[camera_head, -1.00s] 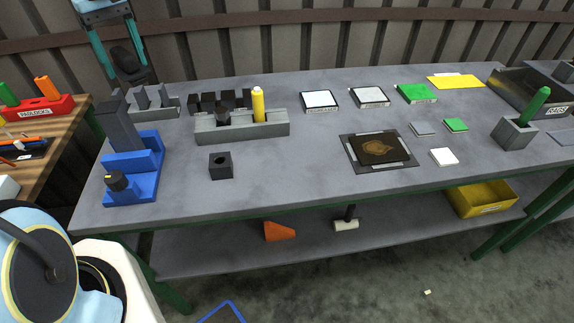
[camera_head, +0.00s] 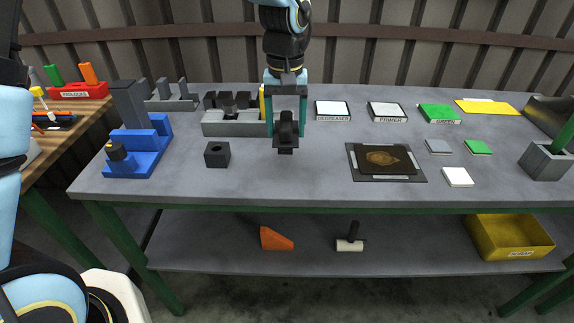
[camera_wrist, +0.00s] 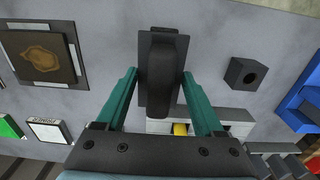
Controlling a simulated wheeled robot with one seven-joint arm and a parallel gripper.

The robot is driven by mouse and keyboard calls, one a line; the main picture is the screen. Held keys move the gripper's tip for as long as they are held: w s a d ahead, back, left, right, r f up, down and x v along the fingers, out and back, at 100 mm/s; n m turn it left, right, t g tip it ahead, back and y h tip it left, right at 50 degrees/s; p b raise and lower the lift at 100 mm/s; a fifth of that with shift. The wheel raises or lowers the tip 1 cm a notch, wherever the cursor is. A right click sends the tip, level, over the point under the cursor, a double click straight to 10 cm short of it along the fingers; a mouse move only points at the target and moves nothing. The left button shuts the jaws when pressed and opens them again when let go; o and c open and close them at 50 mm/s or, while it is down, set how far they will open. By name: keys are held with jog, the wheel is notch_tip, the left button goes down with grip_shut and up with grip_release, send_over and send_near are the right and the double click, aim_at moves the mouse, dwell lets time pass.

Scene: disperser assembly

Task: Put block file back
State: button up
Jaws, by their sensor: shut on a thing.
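The block file (camera_head: 286,143) is a dark block or plate with a rounded black handle. My gripper (camera_head: 287,131) is shut on it and holds it over the middle of the table, right of the small black block with a hole. In the wrist view the block file (camera_wrist: 162,55) sits between the two teal fingers of my gripper (camera_wrist: 160,80), with its flat plate facing away from the wrist. A grey slotted holder (camera_head: 230,129) stands just behind and left of it. Its right end and a yellow cylinder (camera_head: 262,103) are partly hidden by my gripper.
The small black block (camera_head: 217,155) and a blue fixture (camera_head: 142,150) stand to the left. Labelled pads, including DEGREASER (camera_head: 333,111), line the back. Bare tabletop lies in front of the block file.

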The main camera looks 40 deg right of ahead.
aim_at(284, 119)
notch_tip(284, 119, down, 8)
jog(key=shift+f+p, duration=0.15)
jog(key=shift+p, duration=0.8)
jog(key=shift+f, duration=0.2)
jog(key=o, duration=1.5)
jog(key=shift+c, duration=0.2)
notch_tip(284, 119, up, 12)
jog(key=b, duration=0.3)
jog(key=shift+a+r, duration=0.1)
jog(key=shift+r, duration=0.1)
jog(key=shift+w, duration=0.15)
